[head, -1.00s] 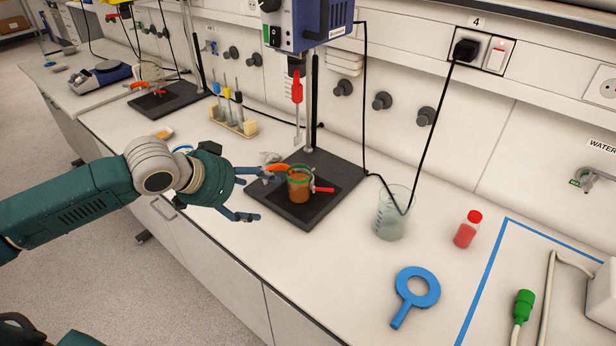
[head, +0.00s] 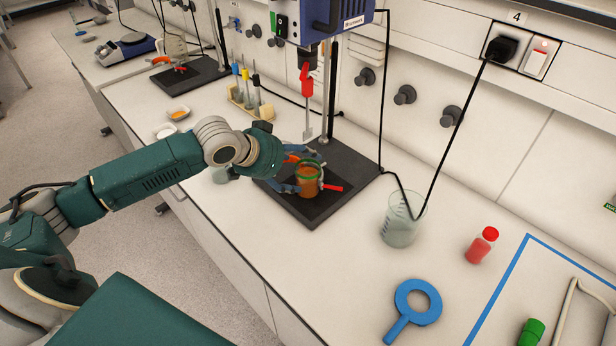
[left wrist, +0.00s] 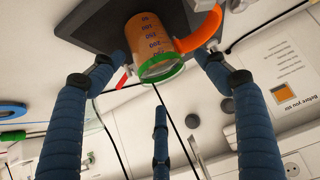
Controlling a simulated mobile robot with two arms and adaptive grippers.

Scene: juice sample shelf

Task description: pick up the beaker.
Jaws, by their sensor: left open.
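The beaker (head: 308,181) holds brown-orange contents and has a green rim. It stands upright on the black base plate (head: 313,211) of the stirrer stand, with a red piece and an orange handle at its sides. My left gripper (head: 291,169) is open, its fingers reaching to both sides of the beaker from the left in the head view. In the left wrist view the beaker (left wrist: 149,40) shows its printed scale and its orange handle (left wrist: 199,32) beyond the spread fingers. Contact with the fingers cannot be told. My right gripper is not in view.
A clear beaker (head: 402,228), a red bottle (head: 481,245) and a blue ring tool (head: 415,305) stand or lie to the right. The front bench edge is clear.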

